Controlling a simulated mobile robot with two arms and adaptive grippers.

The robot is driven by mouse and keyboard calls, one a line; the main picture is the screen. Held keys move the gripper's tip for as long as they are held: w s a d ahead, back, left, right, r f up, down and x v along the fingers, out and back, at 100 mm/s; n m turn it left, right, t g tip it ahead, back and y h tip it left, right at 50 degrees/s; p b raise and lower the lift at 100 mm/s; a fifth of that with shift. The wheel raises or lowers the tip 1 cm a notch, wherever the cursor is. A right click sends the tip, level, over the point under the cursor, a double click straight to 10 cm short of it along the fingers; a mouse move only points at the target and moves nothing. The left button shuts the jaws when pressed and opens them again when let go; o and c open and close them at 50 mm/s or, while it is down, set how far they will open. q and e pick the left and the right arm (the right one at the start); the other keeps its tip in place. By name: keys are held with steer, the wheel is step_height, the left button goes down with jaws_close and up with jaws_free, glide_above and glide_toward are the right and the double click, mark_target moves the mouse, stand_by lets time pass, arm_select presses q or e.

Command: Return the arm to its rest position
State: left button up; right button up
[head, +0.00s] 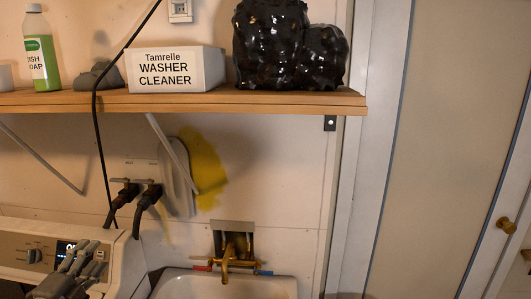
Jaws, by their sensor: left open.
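My left gripper (88,252) is at the lower left of the head view, its grey fingers pointing up in front of the white washer (128,262). It is open, and I see nothing held in it. Its arm runs out of the picture at the bottom left. It covers part of the washer's control panel, near the lit display. My right gripper is not in view.
A wooden shelf (230,102) above holds a green soap bottle (42,58), a washer cleaner box (170,70) and black bags (270,45). A white sink (205,286) with a brass faucet (230,258) is right of the washer. Black hoses (145,205) hang behind.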

arm_select(q)
steer(key=s+d+r+n+t+y, duration=0.2)
steer(key=s+r+n+t+y, duration=0.15)
steer(key=n, duration=0.25)
steer(key=s+d+f+n+g+y, duration=0.3)
steer(key=s+f+n+g+y, duration=0.3)
steer(key=s+f+n+g, duration=0.45)
steer(key=s+d+f+g+h, duration=0.85)
steer(key=s+d+f, duration=0.65)
steer(key=s+d, duration=0.35)
step_height(320, 180, down, 33)
steer(key=s+b, duration=0.2)
steer(key=b, duration=0.4)
steer(key=s+a+f+g+b, duration=0.1)
steer(key=s+a+f+b, duration=0.1)
steer(key=s+f, duration=0.6)
steer(key=s+a+f+g+b, duration=0.1)
steer(key=s+a+f+b, duration=0.1)
steer(key=s+f, duration=0.6)
step_height(320, 180, down, 3)
steer(key=shift+s+f, duration=0.2)
steer(key=shift+s, duration=0.15)
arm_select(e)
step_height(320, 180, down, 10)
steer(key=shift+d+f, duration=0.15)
